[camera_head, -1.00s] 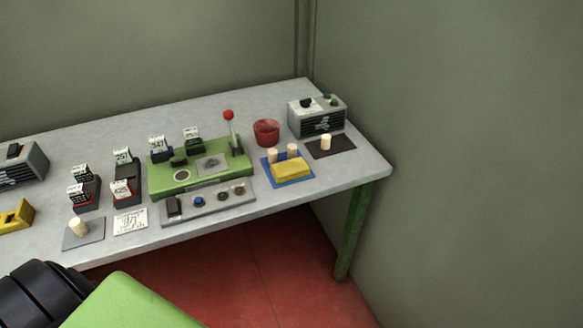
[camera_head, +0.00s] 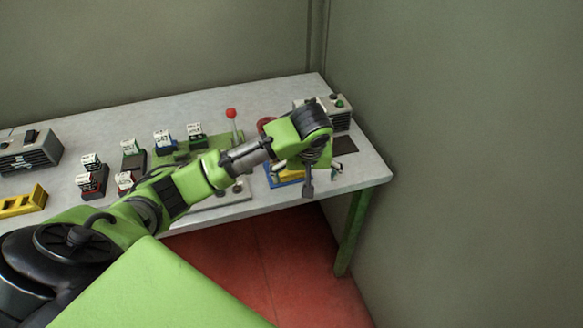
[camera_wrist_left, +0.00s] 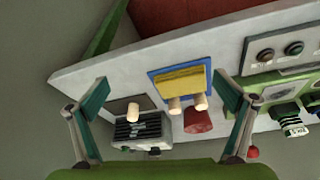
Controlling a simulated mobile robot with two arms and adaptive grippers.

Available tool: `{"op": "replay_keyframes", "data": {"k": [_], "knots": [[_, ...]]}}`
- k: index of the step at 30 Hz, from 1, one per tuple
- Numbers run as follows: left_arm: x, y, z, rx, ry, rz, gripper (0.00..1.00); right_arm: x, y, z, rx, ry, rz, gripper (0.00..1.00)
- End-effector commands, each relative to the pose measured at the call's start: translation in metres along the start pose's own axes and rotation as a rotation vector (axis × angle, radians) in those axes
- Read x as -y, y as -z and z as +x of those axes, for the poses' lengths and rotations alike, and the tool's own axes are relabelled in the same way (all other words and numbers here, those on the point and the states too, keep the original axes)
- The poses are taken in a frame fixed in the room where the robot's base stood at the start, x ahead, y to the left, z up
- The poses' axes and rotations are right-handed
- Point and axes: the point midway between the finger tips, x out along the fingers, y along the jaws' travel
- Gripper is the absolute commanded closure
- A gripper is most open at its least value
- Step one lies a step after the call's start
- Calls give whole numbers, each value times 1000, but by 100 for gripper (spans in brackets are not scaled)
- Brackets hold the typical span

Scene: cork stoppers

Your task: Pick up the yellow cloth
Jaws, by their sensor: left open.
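The yellow cloth (camera_wrist_left: 180,79) lies on a blue mat (camera_wrist_left: 205,66) near the table's front edge, seen in the left wrist view. In the head view only a strip of the cloth (camera_head: 288,174) shows, as my arm covers most of it. My left gripper (camera_head: 322,179) is above the table's right end, over the cloth area. In the left wrist view its fingers (camera_wrist_left: 162,92) are spread wide with nothing between the tips; the cloth appears between and beyond them, apart from them. My right gripper is out of view.
Two cork stoppers (camera_wrist_left: 174,105) stand beside the cloth, with a red cup (camera_wrist_left: 198,122) behind. Another stopper (camera_wrist_left: 132,113) stands on a dark mat by a grey box (camera_wrist_left: 138,132). A green machine (camera_head: 215,142) with a red-knobbed lever (camera_head: 231,113) is to the left. The wall is close on the right.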

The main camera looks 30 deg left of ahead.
Motion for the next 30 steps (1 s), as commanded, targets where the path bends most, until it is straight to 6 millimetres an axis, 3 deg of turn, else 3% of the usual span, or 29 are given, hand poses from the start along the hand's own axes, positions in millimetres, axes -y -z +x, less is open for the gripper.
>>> {"op": "replay_keyframes", "data": {"k": [1,3,6,10,22,30], "knots": [[8,21,-17,-23,25,-52,4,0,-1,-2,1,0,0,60],[18,38,-33,-38,56,-121,4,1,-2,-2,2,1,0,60],[28,53,-48,-51,86,-194,4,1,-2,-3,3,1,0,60],[35,61,-54,-57,103,-237,4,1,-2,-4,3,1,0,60],[42,64,14,-56,104,-241,4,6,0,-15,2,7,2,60],[43,65,34,-56,103,-238,4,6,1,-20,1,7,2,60]]}}
